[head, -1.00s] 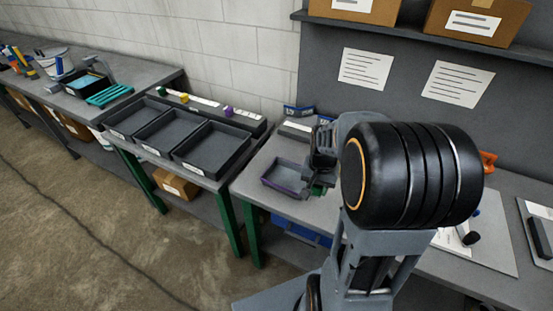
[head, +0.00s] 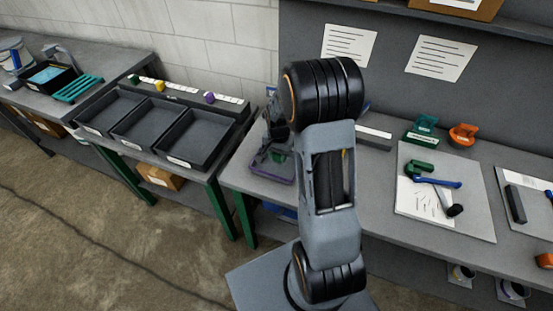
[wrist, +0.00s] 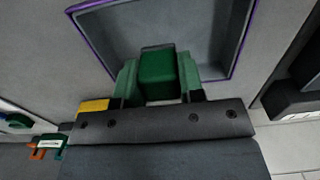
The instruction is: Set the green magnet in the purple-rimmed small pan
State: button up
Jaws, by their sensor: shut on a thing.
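The green magnet (wrist: 158,72) is a dark green block between my gripper's two green-sided fingers in the wrist view. My gripper (wrist: 158,80) is shut on it. The purple-rimmed small pan (wrist: 243,35) is a shallow grey tray with its near edge behind the gripper, and the magnet shows against its floor. In the head view the pan (head: 268,177) sits at the left end of the bench, partly hidden by my arm. My gripper (head: 277,150) is over it there. I cannot tell whether the magnet touches the pan floor.
Three dark trays (head: 193,137) stand on the table to the left, with coloured pieces on a ledge behind. To the right are a green clamp (head: 425,126), an orange clamp (head: 463,134) and a board with tools (head: 470,215). A wall panel rises behind the bench.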

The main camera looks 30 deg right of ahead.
aim_at(277, 166)
jog(key=shift+w+f, duration=0.25)
jog(key=shift+f, duration=0.1)
jog(key=f, duration=0.1)
jog(key=f+p, duration=0.1)
jog(key=shift+w+a+f, duration=0.1)
jog(key=shift+w+f, duration=0.1)
jog(key=shift+f, duration=0.55)
jog(key=shift+f, duration=0.2)
jog(key=o, duration=1)
